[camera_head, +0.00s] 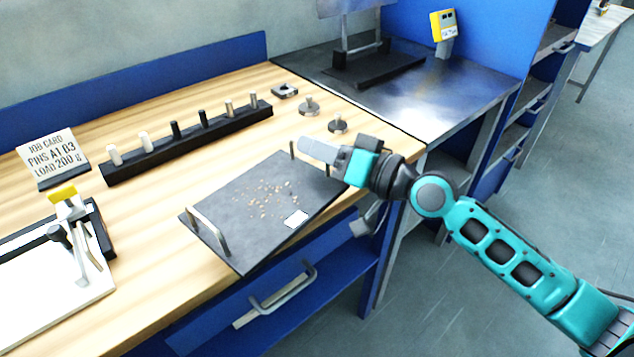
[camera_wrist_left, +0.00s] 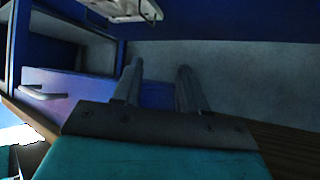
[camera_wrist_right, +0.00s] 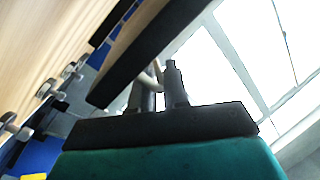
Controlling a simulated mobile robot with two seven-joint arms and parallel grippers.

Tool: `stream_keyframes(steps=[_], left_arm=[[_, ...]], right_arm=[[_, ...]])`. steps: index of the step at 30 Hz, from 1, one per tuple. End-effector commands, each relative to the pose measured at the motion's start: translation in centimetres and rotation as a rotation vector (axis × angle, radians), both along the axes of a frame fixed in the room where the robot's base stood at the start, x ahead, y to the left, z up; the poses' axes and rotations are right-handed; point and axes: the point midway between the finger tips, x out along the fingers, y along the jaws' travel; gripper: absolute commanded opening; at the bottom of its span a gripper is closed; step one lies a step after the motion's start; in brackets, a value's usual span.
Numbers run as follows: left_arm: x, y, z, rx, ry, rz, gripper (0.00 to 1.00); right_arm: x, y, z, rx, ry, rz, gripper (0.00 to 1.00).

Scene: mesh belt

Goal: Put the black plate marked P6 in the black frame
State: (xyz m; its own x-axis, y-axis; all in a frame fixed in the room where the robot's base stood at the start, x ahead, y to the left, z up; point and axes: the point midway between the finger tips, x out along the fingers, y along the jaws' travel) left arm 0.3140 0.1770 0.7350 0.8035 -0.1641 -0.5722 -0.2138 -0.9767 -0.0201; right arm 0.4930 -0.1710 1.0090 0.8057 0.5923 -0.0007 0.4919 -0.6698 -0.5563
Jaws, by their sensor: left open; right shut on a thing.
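A dark plate (camera_head: 235,230) with a handle at each end lies at the table's front edge, its near corner overhanging. It carries scattered crumbs and a white label too small to read; I see no legible P6. My right gripper (camera_head: 318,152) is at its right end, shut on a bar that looks like that end's handle (camera_wrist_right: 150,78). A black frame-like part (camera_head: 103,232) stands at far left beside a yellow-tipped clamp, partly out of view; I cannot tell if it is the task's frame. My left gripper (camera_wrist_left: 158,85) is open and empty, outside the head view.
A black rack (camera_head: 190,145) with several pins, a job card (camera_head: 52,155) and loose metal knobs (camera_head: 309,105) stand behind the plate. A white board (camera_head: 50,295) lies at left. Bare wood (camera_head: 150,225) separates clamp and plate. A drawer handle (camera_head: 285,290) juts out below.

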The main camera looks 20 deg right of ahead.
Motion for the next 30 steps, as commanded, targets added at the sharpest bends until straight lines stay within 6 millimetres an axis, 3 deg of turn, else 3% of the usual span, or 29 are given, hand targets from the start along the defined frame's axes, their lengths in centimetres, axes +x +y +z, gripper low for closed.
stream_keyframes(steps=[13, 22, 23, 30], left_arm=[[0.1, -0.1, -3.3, -0.002, 0.009, 0.000, 0.43], [0.9, -0.8, -2.0, -0.015, -0.016, -0.010, 0.43], [0.9, -0.8, -2.0, -0.015, -0.017, -0.010, 0.43], [0.8, -0.8, -2.1, -0.015, -0.014, -0.009, 0.43]], right_arm=[[0.0, -0.1, -4.8, 0.005, -0.003, -0.003, 0.00], [0.0, 0.0, -5.4, 0.002, 0.002, 0.001, 0.00], [0.0, 0.0, -5.7, -0.004, 0.006, 0.001, 0.16], [0.0, 0.0, -5.5, -0.002, 0.003, 0.001, 0.39]])
